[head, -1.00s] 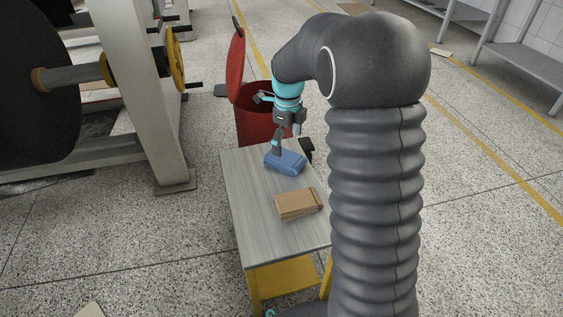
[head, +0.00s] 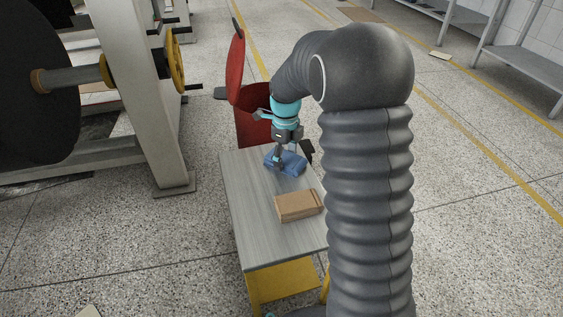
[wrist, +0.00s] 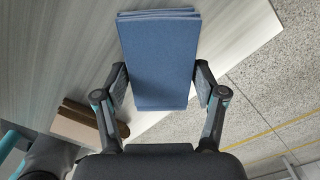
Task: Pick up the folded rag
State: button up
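The folded rag is a blue, layered bundle (head: 294,165) lying on the grey tabletop near its far end. In the wrist view the rag (wrist: 160,60) fills the space between my fingers. My gripper (head: 279,162) is down at the rag. In the wrist view its two fingers (wrist: 161,84) stand one on each side of the rag, spread apart, with what looks like a narrow gap at each side. Firm contact is not visible. Part of the rag is hidden behind the gripper in the head view.
Gym-like machinery (head: 150,90) stands at the left.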

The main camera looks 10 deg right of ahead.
aim_at(285, 157)
jog(key=shift+c, duration=0.6)
notch_tip(285, 157, up, 18)
jog(key=p, duration=0.3)
